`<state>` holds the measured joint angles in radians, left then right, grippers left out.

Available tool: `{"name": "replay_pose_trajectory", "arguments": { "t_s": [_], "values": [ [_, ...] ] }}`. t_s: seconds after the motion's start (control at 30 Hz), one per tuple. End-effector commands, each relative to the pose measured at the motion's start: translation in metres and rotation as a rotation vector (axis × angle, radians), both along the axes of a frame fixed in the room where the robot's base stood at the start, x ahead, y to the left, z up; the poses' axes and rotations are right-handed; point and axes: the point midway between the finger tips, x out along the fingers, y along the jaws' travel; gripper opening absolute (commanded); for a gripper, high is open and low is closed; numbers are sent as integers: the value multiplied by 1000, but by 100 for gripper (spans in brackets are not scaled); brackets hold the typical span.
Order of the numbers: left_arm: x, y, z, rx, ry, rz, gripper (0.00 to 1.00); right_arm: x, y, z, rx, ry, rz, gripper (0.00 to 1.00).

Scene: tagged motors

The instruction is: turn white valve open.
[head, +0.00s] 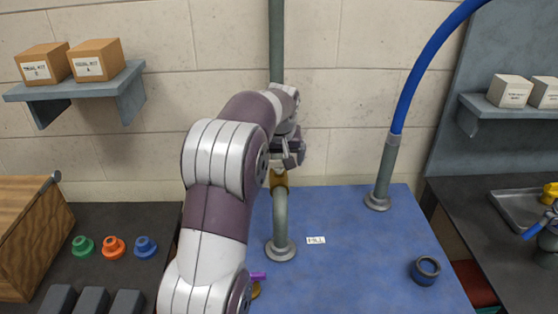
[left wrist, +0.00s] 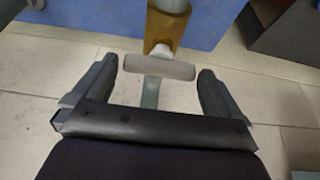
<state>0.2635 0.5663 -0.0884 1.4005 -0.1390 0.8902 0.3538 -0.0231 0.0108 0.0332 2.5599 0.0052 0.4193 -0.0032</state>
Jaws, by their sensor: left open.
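The white valve handle (left wrist: 158,67) is a short pale bar in the left wrist view. It lies crosswise to the pipe, in front of the brass valve body (left wrist: 172,24), and sits between my left gripper's two fingers. My left gripper (left wrist: 157,88) is open, with a gap between each finger and the handle ends. In the head view the brass body (head: 279,181) shows on the grey pipe (head: 281,215), just below my left gripper (head: 290,160). The gripper and arm hide the handle there. My right gripper is not in view.
A blue work surface (head: 350,265) holds a dark blue ring (head: 425,270), a small label (head: 316,240) and a pipe with a blue hose (head: 425,60). A purple part (head: 258,276) is partly behind my arm. Shelves with boxes hang left and right.

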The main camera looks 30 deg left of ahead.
Motion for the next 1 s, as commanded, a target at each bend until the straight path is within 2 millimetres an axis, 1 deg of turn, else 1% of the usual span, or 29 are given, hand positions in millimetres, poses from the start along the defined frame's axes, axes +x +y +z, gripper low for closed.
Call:
{"name": "replay_pose_trajectory", "arguments": {
  "t_s": [0.17,0.27,0.3,0.33,0.67,0.87,1.0],
  "values": [
    [0,0,0,0,0,0,100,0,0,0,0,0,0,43],
    [0,0,0,0,0,0,71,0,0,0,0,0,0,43],
    [0,0,0,0,0,0,58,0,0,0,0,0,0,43],
    [0,0,0,0,0,0,56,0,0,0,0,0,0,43],
    [0,0,2,1,-1,-43,57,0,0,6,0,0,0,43],
    [-1,2,4,0,0,-157,57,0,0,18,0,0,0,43],
    [-1,2,5,0,-2,-277,57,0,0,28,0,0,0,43]
  ]
}}
